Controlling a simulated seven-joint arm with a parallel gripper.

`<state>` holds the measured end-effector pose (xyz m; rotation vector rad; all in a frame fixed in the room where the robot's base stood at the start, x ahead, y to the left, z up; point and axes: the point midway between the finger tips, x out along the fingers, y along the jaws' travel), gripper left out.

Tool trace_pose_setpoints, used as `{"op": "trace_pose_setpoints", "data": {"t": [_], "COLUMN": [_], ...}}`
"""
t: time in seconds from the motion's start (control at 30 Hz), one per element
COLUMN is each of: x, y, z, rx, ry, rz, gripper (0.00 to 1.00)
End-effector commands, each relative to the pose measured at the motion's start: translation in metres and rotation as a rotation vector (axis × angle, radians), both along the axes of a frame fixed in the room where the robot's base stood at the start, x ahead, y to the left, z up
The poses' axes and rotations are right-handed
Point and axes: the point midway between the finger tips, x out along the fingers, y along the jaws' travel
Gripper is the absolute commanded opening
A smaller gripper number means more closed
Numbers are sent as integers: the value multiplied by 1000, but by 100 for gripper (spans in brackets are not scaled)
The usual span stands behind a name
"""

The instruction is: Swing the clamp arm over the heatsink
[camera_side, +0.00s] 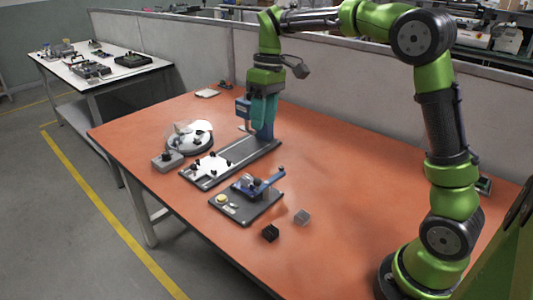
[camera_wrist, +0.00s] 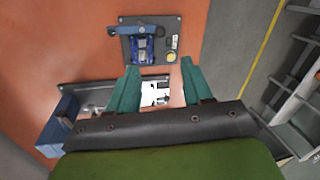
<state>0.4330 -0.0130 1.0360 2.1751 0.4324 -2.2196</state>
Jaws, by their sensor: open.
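The clamp fixture is a dark plate (camera_side: 232,212) with a blue clamp arm (camera_side: 270,181) at its back right; the arm sticks out past the plate edge. In the wrist view the plate (camera_wrist: 125,52) is at the top, with the clamp arm (camera_wrist: 122,31) along its upper side. A blue block-like part (camera_wrist: 142,48) sits mid-plate beside the arm; I cannot tell if the heatsink is there. A small black block (camera_side: 270,232), possibly finned, lies on the table in front. My gripper (camera_side: 262,128) is open and empty, pointing down behind the fixture; its teal fingers (camera_wrist: 160,66) show apart.
A long grey base (camera_side: 235,165) with a white plate (camera_side: 207,167) and blue column lies behind the fixture, close to my gripper. A round reel (camera_side: 190,138) and grey box (camera_side: 167,161) stand left. A grey cube (camera_side: 302,217) lies right of the fixture. The orange table (camera_side: 350,190) is clear to the right.

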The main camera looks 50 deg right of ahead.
Motion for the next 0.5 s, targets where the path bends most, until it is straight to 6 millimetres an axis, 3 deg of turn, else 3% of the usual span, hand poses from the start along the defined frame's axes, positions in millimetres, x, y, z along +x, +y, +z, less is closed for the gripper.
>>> {"op": "trace_pose_setpoints", "data": {"t": [0.5], "x": [-5], "y": [21], "z": [-107], "rx": [1], "ry": [5], "rz": [-2], "gripper": [50]}}
